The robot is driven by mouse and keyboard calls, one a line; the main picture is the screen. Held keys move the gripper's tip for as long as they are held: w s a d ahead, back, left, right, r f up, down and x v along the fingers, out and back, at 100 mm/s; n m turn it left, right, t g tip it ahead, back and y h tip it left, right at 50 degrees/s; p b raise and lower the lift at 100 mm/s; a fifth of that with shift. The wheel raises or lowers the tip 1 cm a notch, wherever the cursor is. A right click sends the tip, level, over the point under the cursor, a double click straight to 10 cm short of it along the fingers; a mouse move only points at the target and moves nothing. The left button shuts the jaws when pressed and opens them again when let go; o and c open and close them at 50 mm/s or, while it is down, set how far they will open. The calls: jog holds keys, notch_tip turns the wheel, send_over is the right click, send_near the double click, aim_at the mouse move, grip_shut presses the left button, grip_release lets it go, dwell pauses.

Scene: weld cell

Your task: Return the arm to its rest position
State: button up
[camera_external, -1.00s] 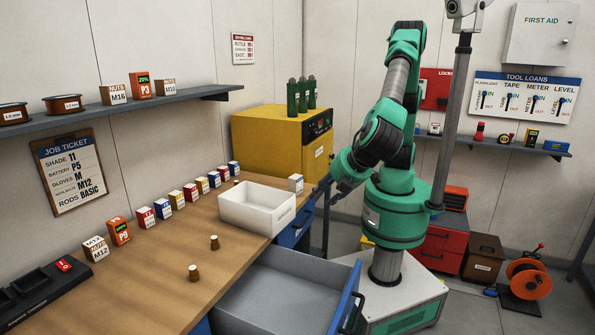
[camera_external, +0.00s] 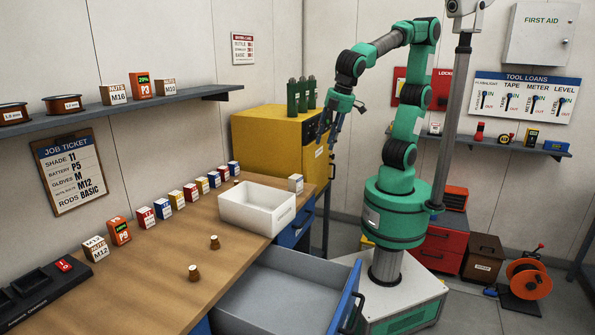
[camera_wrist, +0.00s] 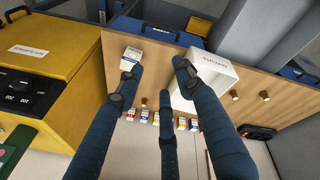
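My green arm (camera_external: 412,110) stands raised on its base, bent at the top, with the forearm reaching left. My gripper (camera_external: 328,138) hangs from the wrist, pointing down, in front of the yellow cabinet's right side and above the far end of the bench. In the wrist view its dark blue fingers (camera_wrist: 158,78) are spread apart with nothing between them. They hang over the bench, apart from the things below.
A white bin (camera_external: 258,222) and a small white box (camera_external: 296,183) stand on the wooden bench (camera_external: 150,275). A grey drawer (camera_external: 283,290) is pulled open. The yellow cabinet (camera_external: 262,145) carries green bottles. A grey pole (camera_external: 455,130) stands close to my arm's right.

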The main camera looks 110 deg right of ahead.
jog(key=s+d+m+t+y, duration=0.1)
jog(key=s+d, duration=0.3)
jog(key=s, duration=0.2)
jog(key=s+d+m+t+y, duration=0.1)
jog(key=s+d+t, duration=0.1)
jog(key=s, duration=0.4)
jog(key=shift+s+d+r+t, duration=0.3)
jog(key=shift+d+r, duration=0.1)
jog(key=shift+d, duration=0.5)
